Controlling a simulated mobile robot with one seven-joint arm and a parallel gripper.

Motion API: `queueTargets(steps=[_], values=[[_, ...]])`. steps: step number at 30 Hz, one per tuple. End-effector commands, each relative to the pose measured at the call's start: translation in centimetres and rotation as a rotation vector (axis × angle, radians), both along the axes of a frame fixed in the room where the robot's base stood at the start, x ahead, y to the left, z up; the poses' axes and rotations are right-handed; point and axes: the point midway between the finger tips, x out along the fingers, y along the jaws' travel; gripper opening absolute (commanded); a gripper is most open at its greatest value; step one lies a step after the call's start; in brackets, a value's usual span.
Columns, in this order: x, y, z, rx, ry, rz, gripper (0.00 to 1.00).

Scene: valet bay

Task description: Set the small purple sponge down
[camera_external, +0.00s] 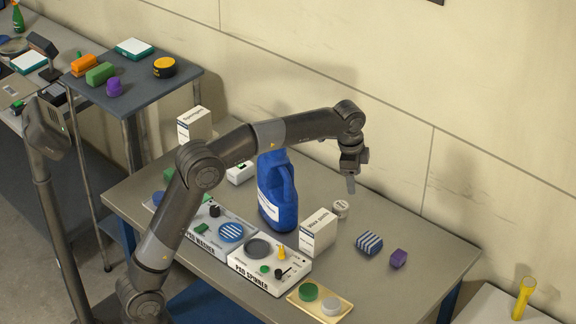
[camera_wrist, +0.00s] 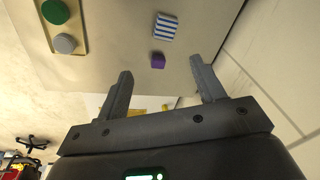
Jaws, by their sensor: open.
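The small purple sponge (camera_external: 398,258) lies on the grey bench top near its right end, just right of a blue-and-white striped block (camera_external: 369,243). It also shows in the wrist view (camera_wrist: 158,61), beyond and between the fingers, apart from them. My gripper (camera_external: 351,184) is raised above the bench, up and left of the sponge. In the wrist view my gripper (camera_wrist: 160,80) is open with nothing between its fingers. A second purple object (camera_external: 114,87) stands on the small dark side table at the back left.
A blue jug (camera_external: 277,190), a white box (camera_external: 318,232) and a small round tin (camera_external: 340,208) stand mid-bench. A tray (camera_external: 334,313) with green and grey discs sits at the front edge. Pad washer and spinner units (camera_external: 268,274) lie left. Bench around the sponge is clear.

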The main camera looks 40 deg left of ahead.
Motion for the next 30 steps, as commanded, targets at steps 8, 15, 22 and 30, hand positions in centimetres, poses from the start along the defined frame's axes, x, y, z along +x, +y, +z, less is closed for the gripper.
queueTargets(steps=[8, 15, 22, 30], values=[[-7.2, 7.9, 3.9, -0.054, -0.071, 0.250, 0.63], [-14.6, 13.7, 4.7, -0.107, -0.130, 0.464, 0.63], [-22.2, 18.2, 3.2, -0.168, -0.184, 0.670, 0.63], [-30.9, 22.0, -1.1, -0.249, -0.247, 0.904, 0.63]])
